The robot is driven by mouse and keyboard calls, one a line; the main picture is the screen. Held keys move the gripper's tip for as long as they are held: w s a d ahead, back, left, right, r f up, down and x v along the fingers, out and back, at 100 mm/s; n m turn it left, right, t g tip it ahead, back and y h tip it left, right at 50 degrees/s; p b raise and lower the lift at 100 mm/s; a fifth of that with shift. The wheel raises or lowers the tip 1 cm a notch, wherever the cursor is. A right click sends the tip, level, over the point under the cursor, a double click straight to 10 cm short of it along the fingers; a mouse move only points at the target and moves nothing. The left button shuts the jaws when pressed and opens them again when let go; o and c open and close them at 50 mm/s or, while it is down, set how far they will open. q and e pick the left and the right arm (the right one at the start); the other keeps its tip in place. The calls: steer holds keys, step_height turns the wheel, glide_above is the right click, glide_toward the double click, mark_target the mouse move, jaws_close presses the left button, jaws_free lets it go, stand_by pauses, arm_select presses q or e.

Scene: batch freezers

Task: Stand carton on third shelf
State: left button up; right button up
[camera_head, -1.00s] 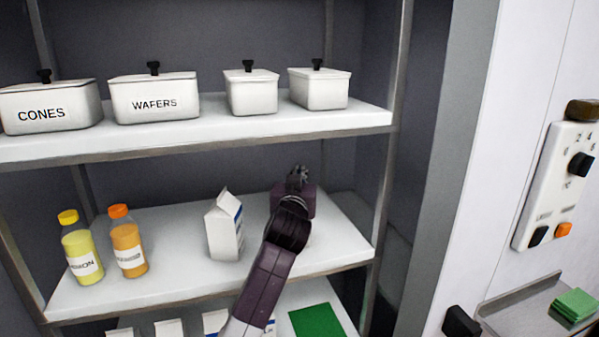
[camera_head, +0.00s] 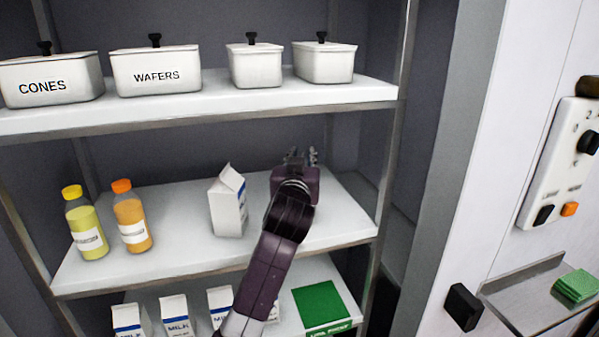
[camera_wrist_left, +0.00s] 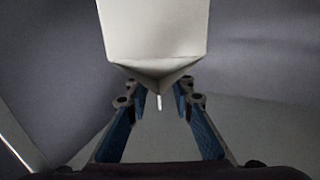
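A white gable-top carton (camera_head: 228,205) with a little blue on its right side stands on the middle shelf (camera_head: 185,262), right of two bottles. My left gripper (camera_head: 301,157) is over the right part of that shelf. Its fingers are parted and point towards the back. In this view there is a gap between the gripper and the carton. In the left wrist view, the open fingers (camera_wrist_left: 159,100) flank a white shape with folded edges (camera_wrist_left: 153,30), which looks like a carton; how far it is from them I cannot tell. My right gripper is not in view.
Yellow (camera_head: 86,222) and orange (camera_head: 132,216) bottles stand at the left of the middle shelf. Lidded white bins (camera_head: 155,70) line the shelf above. Milk cartons (camera_head: 175,315) and a green item (camera_head: 320,303) are on the shelf below. A metal post (camera_head: 385,170) bounds the right side.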

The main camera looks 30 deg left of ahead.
arm_select(q)
steer(key=b+v, duration=0.2)
steer(key=v, duration=0.6)
steer(key=shift+d+f, duration=0.1)
steer(key=shift+f, duration=0.05)
